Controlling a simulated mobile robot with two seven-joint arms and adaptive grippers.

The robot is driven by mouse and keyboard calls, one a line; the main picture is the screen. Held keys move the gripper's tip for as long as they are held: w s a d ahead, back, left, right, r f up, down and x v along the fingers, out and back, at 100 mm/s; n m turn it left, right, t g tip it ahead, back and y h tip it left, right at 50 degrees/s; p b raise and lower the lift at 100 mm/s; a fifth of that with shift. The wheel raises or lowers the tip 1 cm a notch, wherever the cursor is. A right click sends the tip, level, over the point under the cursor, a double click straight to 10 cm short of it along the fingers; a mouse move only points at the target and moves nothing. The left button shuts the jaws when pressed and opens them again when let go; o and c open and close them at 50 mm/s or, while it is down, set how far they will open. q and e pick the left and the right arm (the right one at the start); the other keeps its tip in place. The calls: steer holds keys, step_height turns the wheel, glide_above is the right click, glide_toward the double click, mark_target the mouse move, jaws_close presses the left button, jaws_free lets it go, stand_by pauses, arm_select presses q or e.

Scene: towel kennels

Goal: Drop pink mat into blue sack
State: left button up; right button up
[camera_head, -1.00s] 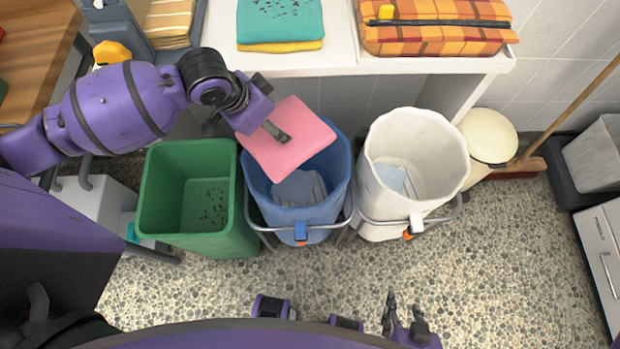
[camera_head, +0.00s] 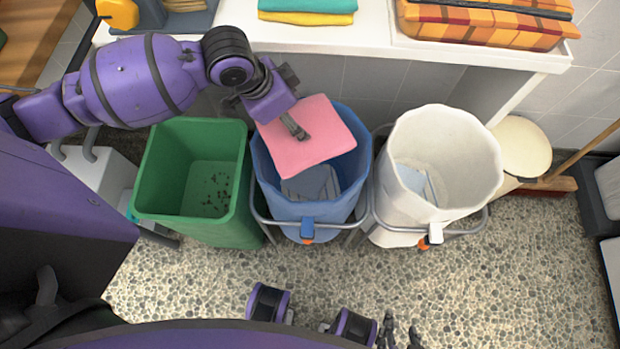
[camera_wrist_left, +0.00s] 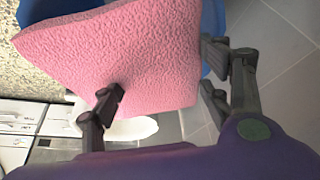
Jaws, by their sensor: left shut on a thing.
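The pink mat (camera_head: 322,147) is a folded, textured square held tilted over the back left part of the blue sack (camera_head: 338,207). The sack hangs open in a metal frame, with grey-blue cloth (camera_head: 312,184) visible inside. My left gripper (camera_head: 298,131) is shut on the mat near its middle in the head view. In the left wrist view, the mat (camera_wrist_left: 130,55) fills the space by the fingers, and a bit of blue sack shows behind it. My right gripper (camera_head: 400,334) is low at the bottom edge of the head view, empty, its dark fingers apart.
A green bin (camera_head: 193,232) with dark specks inside stands left of the blue sack. A white sack (camera_head: 447,195) with light blue cloth in it stands right. A white counter (camera_head: 370,40) with folded towels runs behind. Pebbled floor (camera_head: 480,285) is clear in front.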

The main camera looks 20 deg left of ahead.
arm_select(q)
steer(key=shift+f, duration=0.15)
steer(key=o, duration=1.3)
steer(key=shift+c, duration=0.2)
steer(key=v, duration=0.4)
steer(key=shift+a, duration=0.15)
steer(key=s+a, duration=0.8)
steer(key=s, duration=0.1)
steer(key=shift+r, duration=0.45)
steer(key=shift+a, duration=0.15)
